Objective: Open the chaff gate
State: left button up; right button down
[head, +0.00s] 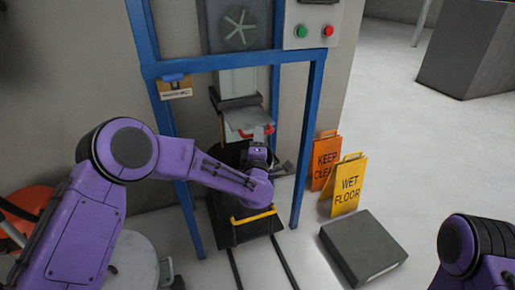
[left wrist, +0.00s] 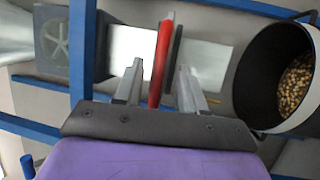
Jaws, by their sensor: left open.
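The chaff gate is a grey plate (head: 245,117) on the chute inside the blue frame. Its red handle (head: 269,129) shows at the plate's front edge. In the left wrist view the red handle (left wrist: 160,62) is a long bar lying between my two fingers, with visible gaps beside it. My left gripper (left wrist: 158,85) is open around the handle and not closed on it. In the head view my left gripper (head: 262,152) is just below the plate, its fingers largely hidden by the wrist. My right gripper is out of view.
A dark bucket (left wrist: 242,85) holding grain stands below the chute. Blue posts (head: 307,145) flank my left arm. An orange sign (head: 324,160), a yellow sign (head: 347,185) and a grey block (head: 362,248) stand to the right.

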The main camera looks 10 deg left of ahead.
pick_arm(q)
jog(key=v, duration=0.8)
jog(key=s+a+f+m+g+h+p, duration=0.1)
jog(key=s+a+f+m+g+p, duration=0.15)
jog(key=s+f+m+g, duration=0.45)
jog(key=s+a+f+m+g+h+p, duration=0.2)
jog(key=s+a+f+m, duration=0.2)
jog(key=s+f, duration=0.75)
jog(key=s+a+f+g+y+p, duration=0.1)
jog(key=s+a+g+p, duration=0.1)
jog(key=s, duration=0.5)
jog(key=s+a+f+m+g+p, duration=0.1)
jog(key=s+a+f+g, duration=0.1)
jog(key=s, duration=0.5)
jog(key=s+a+f+g+y+p, duration=0.1)
jog(key=s+a+f+g+p, duration=0.1)
jog(key=s+a, duration=0.3)
jog(key=s+g, duration=0.1)
jog(key=s, duration=0.2)
jog(key=shift+a+m+y+p, duration=0.3)
